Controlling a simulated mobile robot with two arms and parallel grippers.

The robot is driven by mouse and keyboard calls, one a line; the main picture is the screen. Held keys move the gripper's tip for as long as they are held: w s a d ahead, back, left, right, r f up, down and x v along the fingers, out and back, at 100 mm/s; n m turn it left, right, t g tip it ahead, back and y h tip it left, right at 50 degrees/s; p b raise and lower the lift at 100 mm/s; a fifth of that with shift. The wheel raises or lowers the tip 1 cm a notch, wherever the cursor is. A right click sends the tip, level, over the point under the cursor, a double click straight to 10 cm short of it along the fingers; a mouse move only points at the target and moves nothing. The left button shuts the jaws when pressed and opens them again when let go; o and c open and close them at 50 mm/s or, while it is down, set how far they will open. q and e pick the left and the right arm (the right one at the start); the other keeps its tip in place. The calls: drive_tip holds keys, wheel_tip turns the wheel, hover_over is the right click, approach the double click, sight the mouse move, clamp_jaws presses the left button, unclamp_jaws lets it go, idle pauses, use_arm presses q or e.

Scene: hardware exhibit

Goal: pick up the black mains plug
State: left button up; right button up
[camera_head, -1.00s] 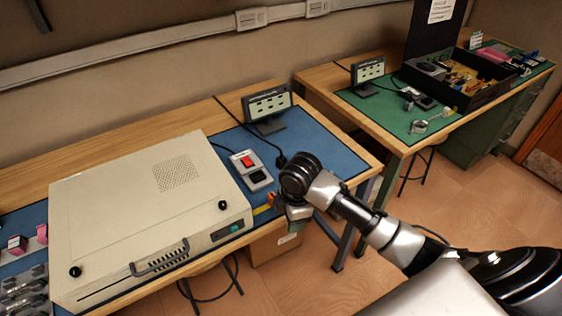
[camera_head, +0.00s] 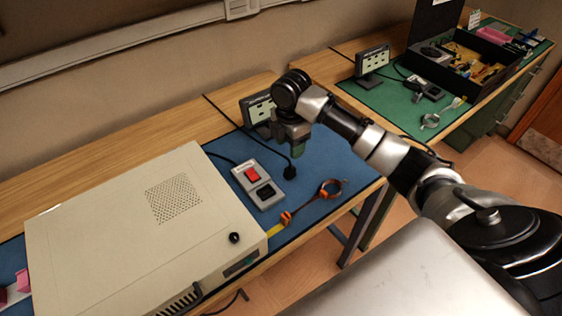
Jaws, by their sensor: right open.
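The black mains plug (camera_head: 290,173) lies on the blue mat (camera_head: 222,150), at the end of a black cable that runs back toward the wall. My right gripper (camera_head: 297,154) comes in from the right and hangs just above and behind the plug in the picture. It points down and is open, with nothing seen in it. The exact gap between its fingers and the plug is hard to judge. My left gripper is not in view.
A grey switch box (camera_head: 268,195) with a red rocker lies left of the plug. A large beige case (camera_head: 110,225) fills the left. A small display (camera_head: 260,108) stands behind my gripper.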

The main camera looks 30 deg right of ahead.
sight(290, 168)
drive_tip(key=f, duration=0.5)
drive_tip(key=shift+s, duration=0.35)
drive_tip(key=shift+w+f+p, duration=0.1)
drive_tip(key=shift+f+p, duration=0.3)
drive_tip(key=shift+f, duration=2.35)
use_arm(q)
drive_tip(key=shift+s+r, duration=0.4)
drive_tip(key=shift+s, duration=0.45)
use_arm(e)
drive_tip(key=shift+d, duration=0.1)
drive_tip(key=c, duration=0.8)
